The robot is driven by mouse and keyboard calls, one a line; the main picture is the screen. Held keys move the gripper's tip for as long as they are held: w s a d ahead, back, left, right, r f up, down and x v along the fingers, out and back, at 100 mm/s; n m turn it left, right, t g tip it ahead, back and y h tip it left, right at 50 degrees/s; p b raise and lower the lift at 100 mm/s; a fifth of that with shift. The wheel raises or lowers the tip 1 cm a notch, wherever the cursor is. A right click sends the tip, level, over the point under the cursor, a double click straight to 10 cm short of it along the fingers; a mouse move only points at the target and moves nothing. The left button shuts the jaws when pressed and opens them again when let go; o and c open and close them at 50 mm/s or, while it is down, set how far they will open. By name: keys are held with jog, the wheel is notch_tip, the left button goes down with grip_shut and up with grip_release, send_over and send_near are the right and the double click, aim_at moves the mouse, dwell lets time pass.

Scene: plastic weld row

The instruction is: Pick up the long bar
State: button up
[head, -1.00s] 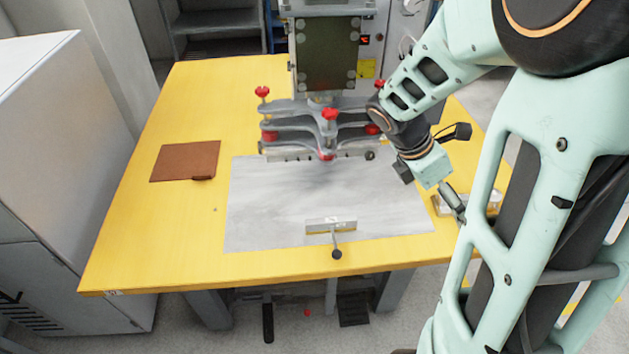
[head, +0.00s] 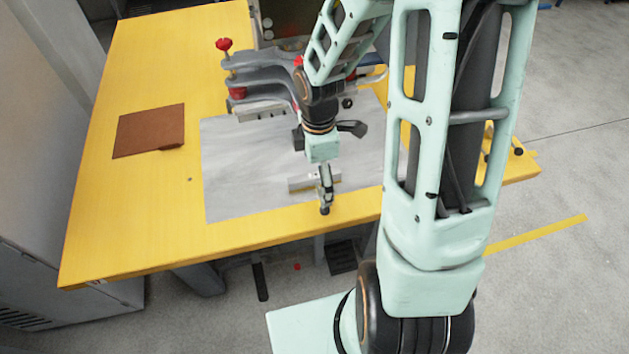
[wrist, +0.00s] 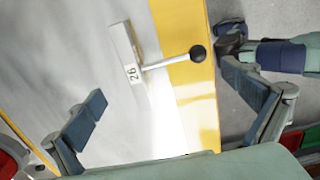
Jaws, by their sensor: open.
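A pale metal bar (head: 299,184) lies on the grey plate near the front edge of the yellow table. In the wrist view the bar (wrist: 126,50) carries the number 26, and a thin rod with a black ball end sticks out from its side over the yellow edge. My gripper (head: 325,190) is over the bar in the head view and hides its right part and the rod. In the wrist view my gripper (wrist: 168,106) is open and empty, its two fingers apart on either side of the bar's near end. I cannot tell the height between them.
A grey press with red knobs (head: 224,44) stands behind the plate (head: 235,165). A brown square sheet (head: 149,131) lies at the left of the yellow table (head: 120,215). The table between sheet and front edge is clear.

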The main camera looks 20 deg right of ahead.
aim_at(319, 191)
jog(key=f, duration=0.4)
jog(key=shift+s+d+b, duration=0.15)
jog(key=shift+s+b, duration=0.15)
jog(key=shift+b, duration=0.1)
jog(key=shift+w+f, duration=0.1)
jog(key=shift+f, duration=0.45)
jog(key=shift+c, duration=0.3)
jog(key=c, duration=1.4)
jog(key=shift+c, duration=0.2)
jog(key=shift+r, duration=0.15)
